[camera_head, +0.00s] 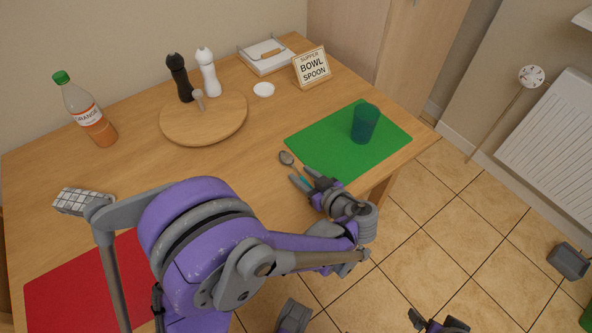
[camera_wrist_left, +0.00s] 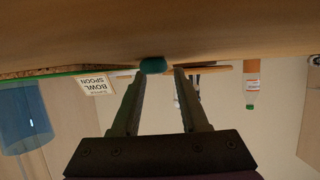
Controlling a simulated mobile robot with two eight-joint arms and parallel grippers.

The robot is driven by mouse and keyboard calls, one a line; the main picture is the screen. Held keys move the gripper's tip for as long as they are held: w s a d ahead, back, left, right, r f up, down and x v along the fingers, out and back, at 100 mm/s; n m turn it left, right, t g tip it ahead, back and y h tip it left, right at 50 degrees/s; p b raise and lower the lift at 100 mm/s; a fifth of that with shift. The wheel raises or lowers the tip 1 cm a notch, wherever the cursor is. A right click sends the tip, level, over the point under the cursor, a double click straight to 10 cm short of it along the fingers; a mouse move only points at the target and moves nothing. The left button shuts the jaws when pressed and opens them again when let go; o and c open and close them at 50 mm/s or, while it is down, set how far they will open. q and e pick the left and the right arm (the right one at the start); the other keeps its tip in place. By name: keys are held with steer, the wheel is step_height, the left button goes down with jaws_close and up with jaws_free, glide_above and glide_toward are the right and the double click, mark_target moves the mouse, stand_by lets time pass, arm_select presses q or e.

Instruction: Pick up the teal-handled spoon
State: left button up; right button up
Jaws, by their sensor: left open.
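The teal-handled spoon (camera_head: 286,158) lies on the wooden table beside the near left edge of the green mat, its grey bowl pointing away from my left gripper. Part of its teal handle shows by the fingers. My left gripper (camera_head: 300,175) is open, low at the handle. In the left wrist view, which looks upside down, the rounded teal handle end (camera_wrist_left: 153,65) sits between the open fingertips (camera_wrist_left: 159,71), with a gap visible on the right. What looks like my right gripper (camera_head: 438,323) is cut off at the bottom edge, away from the table.
A blue-green cup (camera_head: 365,123) stands on the green mat (camera_head: 325,145). A round board (camera_head: 180,130) with dark and white mills, an orange bottle (camera_head: 90,115), a sign (camera_head: 312,67) and a red mat (camera_head: 65,295) are also on the table. Bare table surrounds the spoon's left side.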

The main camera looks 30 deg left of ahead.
arm_select(q)
steer(key=shift+w+a+f, duration=0.15)
steer(key=shift+a, duration=0.25)
jaws_close()
